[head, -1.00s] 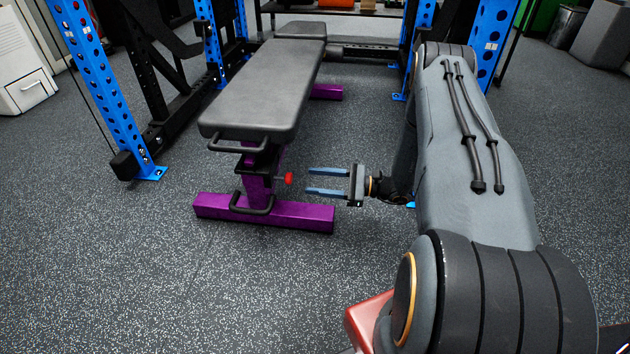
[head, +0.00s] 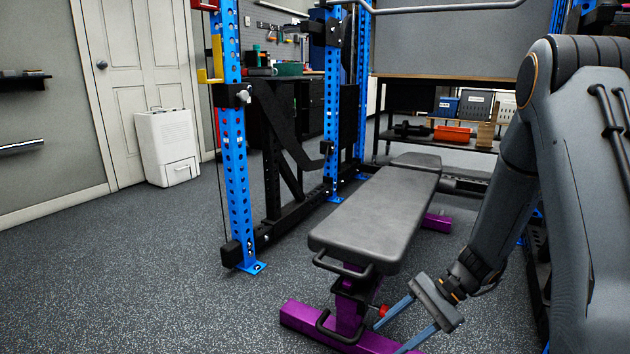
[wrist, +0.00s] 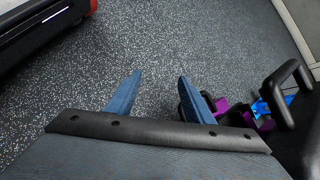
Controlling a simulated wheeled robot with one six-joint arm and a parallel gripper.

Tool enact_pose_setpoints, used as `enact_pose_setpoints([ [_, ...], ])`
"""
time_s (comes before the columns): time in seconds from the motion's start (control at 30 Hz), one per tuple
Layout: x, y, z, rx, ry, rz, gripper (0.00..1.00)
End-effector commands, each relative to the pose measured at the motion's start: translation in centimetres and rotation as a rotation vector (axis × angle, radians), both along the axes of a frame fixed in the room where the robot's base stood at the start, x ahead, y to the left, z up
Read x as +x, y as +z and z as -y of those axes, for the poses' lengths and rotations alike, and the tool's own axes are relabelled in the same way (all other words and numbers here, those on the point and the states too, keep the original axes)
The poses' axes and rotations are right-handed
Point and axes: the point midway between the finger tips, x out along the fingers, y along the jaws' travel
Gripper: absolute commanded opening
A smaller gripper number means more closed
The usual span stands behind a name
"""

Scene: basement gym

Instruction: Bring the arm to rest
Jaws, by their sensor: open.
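My gripper (head: 398,327) is at the lower right of the head view, at the end of my arm, which hangs down on the right. Its two blue fingers are apart, with nothing seen between them. It is close to the near end of the weight bench (head: 385,215), by the purple foot and a red knob; I cannot tell whether it touches them. In the wrist view the blue fingers (wrist: 155,95) are spread over bare speckled floor. Parts of the bench's purple frame and a black handle (wrist: 287,90) show to the right of them.
Blue rack uprights (head: 234,150) stand left of and behind the bench. A white dehumidifier-like box (head: 167,147) stands by the door (head: 135,75). A shelf (head: 430,120) with bins is at the back. The speckled floor (head: 120,270) at the left is clear.

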Motion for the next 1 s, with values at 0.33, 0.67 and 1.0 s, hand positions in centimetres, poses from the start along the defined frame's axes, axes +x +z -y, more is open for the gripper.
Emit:
enact_pose_setpoints([
  [0.33, -5.7, 5.4, 0.9, -0.404, 0.397, 0.246, 0.47],
  [0.67, -7.8, 9.9, 1.8, -0.668, 0.692, 0.54, 0.47],
  [1.0, -8.5, 13.1, 1.0, -0.789, 0.864, 0.76, 0.47],
])
